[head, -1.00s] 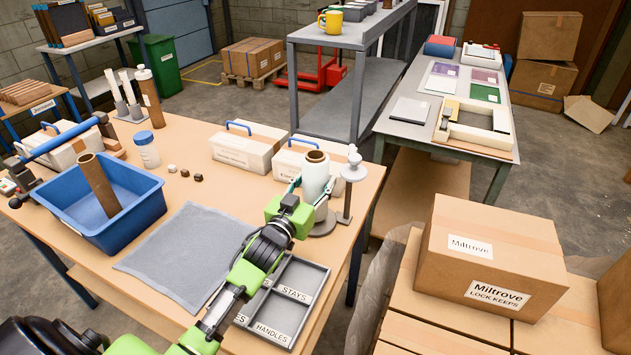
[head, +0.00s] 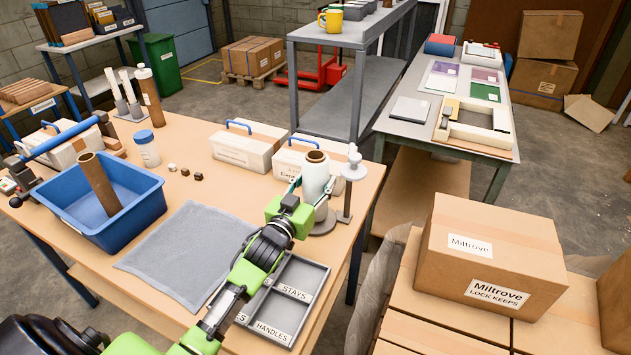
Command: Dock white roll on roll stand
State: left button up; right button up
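The white roll (head: 315,178) stands upright with its brown core showing at the top, at the back right of the workbench. The roll stand has a round grey base (head: 322,226) and, to the right, a post with a pale disc and knob (head: 352,172). The roll is over the base; its lower end is partly hidden by my gripper, so I cannot tell whether it is seated. My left gripper (head: 315,186) has a finger on each side of the roll and appears closed around it.
White cases with blue handles (head: 247,148) stand just behind the roll. A blue bin (head: 140,212) holding a brown tube is at left. A grey cloth (head: 185,255) and a compartment tray (head: 318,272) lie in front. Small blocks (head: 198,177) sit mid-bench.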

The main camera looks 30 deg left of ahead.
pick_arm(q)
jog(key=shift+f, duration=0.2)
jog(key=o, duration=1.3)
jog(key=shift+f, duration=0.25)
jog(key=shift+s+d+r+p, duration=0.15)
jog(key=shift+s+p, duration=0.25)
jog(key=shift+s, duration=0.8)
jog(key=shift+s+p, duration=0.75)
jog(key=shift+s, duration=0.95)
jog(key=p, duration=0.2)
send_near(310, 191)
jog(key=shift+w, duration=1.15)
